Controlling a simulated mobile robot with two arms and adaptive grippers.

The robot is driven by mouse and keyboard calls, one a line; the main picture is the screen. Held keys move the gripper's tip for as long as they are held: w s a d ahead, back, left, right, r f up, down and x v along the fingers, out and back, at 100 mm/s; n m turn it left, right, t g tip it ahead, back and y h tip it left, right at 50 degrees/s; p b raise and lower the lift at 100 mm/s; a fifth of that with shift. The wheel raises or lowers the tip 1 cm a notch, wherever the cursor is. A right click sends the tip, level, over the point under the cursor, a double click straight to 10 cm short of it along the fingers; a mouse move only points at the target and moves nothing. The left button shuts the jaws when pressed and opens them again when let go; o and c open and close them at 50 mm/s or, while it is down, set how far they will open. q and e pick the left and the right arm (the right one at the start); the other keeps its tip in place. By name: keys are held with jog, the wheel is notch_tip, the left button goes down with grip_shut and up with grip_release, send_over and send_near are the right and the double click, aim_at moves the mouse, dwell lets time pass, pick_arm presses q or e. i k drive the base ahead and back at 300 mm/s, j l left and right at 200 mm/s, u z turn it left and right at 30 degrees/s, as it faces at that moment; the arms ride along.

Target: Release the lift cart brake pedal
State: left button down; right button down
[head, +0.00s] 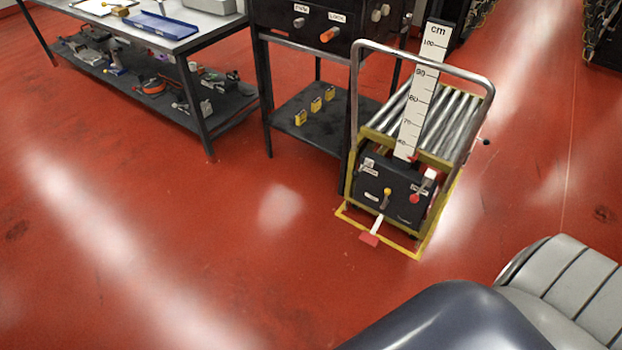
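The lift cart (392,193) stands at the right of centre, with a dark control box, a silver push handle (420,53) and a roller top (438,110). Its brake pedal (369,239) is a red pad on a pale lever, sticking out low at the front of the cart, close to the floor. I cannot tell from this view whether it is pressed or raised. Neither gripper shows in the head view. A dark rounded part and a grey ribbed part at the bottom right are probably mine.
A yellow floor outline (421,252) surrounds the cart's base. A black stand (315,112) with knobs and small yellow items is left of the cart. A workbench (165,40) with a blue tray (160,25) stands further left. The red floor (200,250) in front is clear.

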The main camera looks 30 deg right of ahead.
aim_at(371, 239)
jog(key=i+z, duration=0.1)
jog(key=i, duration=0.35)
jog(key=i+j+z, duration=0.15)
jog(key=i, duration=0.3)
jog(key=i+j+z, duration=0.1)
jog(key=i, duration=0.35)
jog(key=i+j+z, duration=0.1)
jog(key=i+j, duration=0.15)
jog(key=i, duration=0.2)
jog(key=i+j+z, duration=0.15)
jog(key=i+z, duration=0.15)
jog(key=z, duration=0.2)
jog(key=i+j+z, duration=0.3)
jog(key=z, duration=0.15)
jog(key=i+j+z, duration=0.2)
jog(key=j+z, duration=0.3)
jog(key=i+j+z, duration=0.2)
jog(key=j+z, duration=0.25)
jog(key=i+j+z, duration=0.1)
jog(key=j+z, duration=0.2)
jog(key=j, duration=0.15)
jog(key=j+z, duration=0.25)
jog(key=j, duration=0.15)
